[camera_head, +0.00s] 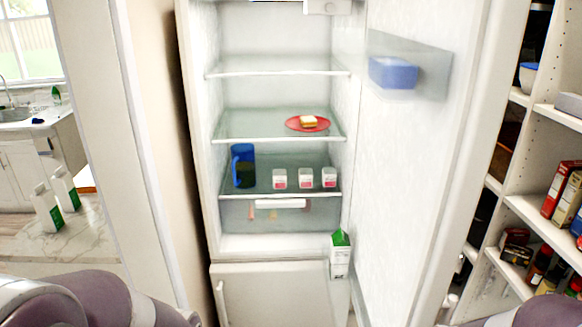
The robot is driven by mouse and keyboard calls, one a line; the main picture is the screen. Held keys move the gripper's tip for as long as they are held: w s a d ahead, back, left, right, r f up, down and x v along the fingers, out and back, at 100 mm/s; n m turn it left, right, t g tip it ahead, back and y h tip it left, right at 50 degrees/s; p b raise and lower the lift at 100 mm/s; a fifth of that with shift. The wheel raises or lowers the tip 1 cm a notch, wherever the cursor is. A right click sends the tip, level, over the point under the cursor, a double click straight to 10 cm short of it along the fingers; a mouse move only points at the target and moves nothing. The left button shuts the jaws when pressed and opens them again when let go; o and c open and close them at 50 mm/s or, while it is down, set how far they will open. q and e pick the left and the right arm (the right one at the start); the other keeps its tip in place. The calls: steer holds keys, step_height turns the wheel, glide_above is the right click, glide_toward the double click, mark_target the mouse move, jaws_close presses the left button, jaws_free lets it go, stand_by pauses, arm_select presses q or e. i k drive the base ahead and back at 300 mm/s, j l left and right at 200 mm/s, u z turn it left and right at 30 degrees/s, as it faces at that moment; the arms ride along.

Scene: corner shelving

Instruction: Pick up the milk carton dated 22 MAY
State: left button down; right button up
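A green-and-white gabled carton (340,257) stands upright at the lower right of the open fridge, by the door hinge side. I cannot tell what it rests on. Two white containers with green labels, a nearer one (46,208) and a farther one (66,189), stand upright on the marble counter (88,238) at the left. A small green-and-white item (56,95) is by the sink, too small to identify. No date can be read on any of them. Neither gripper is in view; only parts of my arms show along the bottom edge.
The fridge (265,243) is open, its door (412,180) swung right. Inside are a red plate (300,125) with food, a blue pitcher (243,167) and three small white-and-pink cups (305,178). A blue box (393,73) sits in the door. Stocked pantry shelves (545,215) stand at right.

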mark_target(45, 204)
steer(key=u, duration=1.65)
steer(key=i+j+u, duration=0.4)
steer(key=i, duration=0.25)
steer(key=i+u, duration=0.45)
steer(key=i, duration=0.25)
steer(key=i+l+u, duration=0.15)
steer(key=i+u, duration=0.25)
steer(key=i, duration=0.3)
steer(key=i+z, duration=0.3)
steer(key=i+j+z, duration=0.2)
steer(key=i+z, duration=0.15)
steer(key=i, duration=0.15)
steer(key=i+j+z, duration=0.3)
steer(key=i+l, duration=0.05)
